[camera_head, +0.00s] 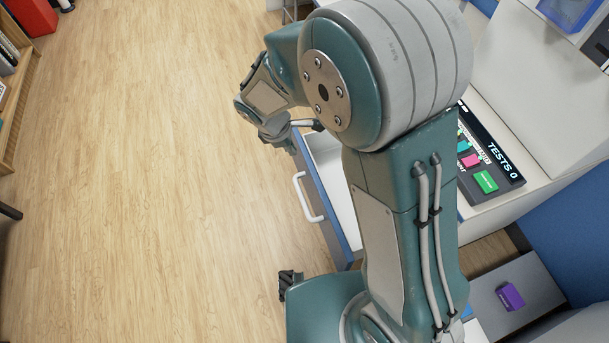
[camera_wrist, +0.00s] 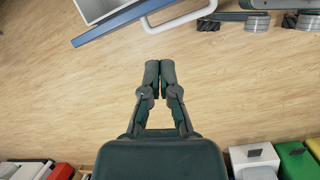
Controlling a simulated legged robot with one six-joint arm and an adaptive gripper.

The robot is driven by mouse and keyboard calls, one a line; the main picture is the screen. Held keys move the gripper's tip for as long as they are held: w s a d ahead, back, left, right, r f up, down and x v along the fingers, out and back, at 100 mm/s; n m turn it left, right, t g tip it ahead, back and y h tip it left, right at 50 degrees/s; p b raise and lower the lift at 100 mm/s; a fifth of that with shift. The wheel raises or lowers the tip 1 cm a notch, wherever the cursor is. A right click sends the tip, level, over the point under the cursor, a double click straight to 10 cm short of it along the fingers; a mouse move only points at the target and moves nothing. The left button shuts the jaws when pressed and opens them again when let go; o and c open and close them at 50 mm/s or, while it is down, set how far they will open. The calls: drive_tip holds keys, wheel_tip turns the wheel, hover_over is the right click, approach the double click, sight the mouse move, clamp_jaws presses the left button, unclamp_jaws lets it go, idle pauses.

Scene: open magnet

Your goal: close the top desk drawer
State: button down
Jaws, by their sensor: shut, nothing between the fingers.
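The desk drawer (camera_head: 336,222) is pulled out, with a blue front and a pale, empty-looking inside; my arm hides part of it. Its white handle (camera_head: 303,197) faces left over the floor. In the wrist view, the drawer's blue front (camera_wrist: 108,23) is at the top left, with the white handle (camera_wrist: 190,20) beside it. My gripper (camera_wrist: 160,64) is shut and empty, over bare floor and apart from the handle in that picture. In the head view my wrist is beyond the drawer's far corner, and the fingertips are hard to make out.
The desk has a dark panel (camera_head: 490,160) reading "TESTS 0" with coloured blocks. A purple box (camera_head: 510,296) lies on a grey surface at lower right. A wooden shelf (camera_head: 18,95) stands at the left. The wood floor (camera_head: 150,200) between is clear.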

drive_tip(key=a+f+n, duration=0.4)
drive_tip(key=f, duration=0.3)
hover_over(311, 184)
drive_tip(key=a, duration=0.2)
drive_tip(key=shift+h, duration=0.4)
drive_tip(key=f, duration=1)
drive_tip(key=shift+s+f, duration=0.25)
drive_tip(key=shift+s, duration=0.1)
drive_tip(key=shift+d, duration=0.1)
drive_tip(key=w+d, duration=0.3)
drive_tip(key=d, duration=0.7)
drive_tip(key=w+d, duration=0.3)
drive_tip(key=d, duration=0.8)
drive_tip(key=w+d, duration=0.3)
drive_tip(key=d, duration=0.7)
drive_tip(key=shift+d, duration=0.3)
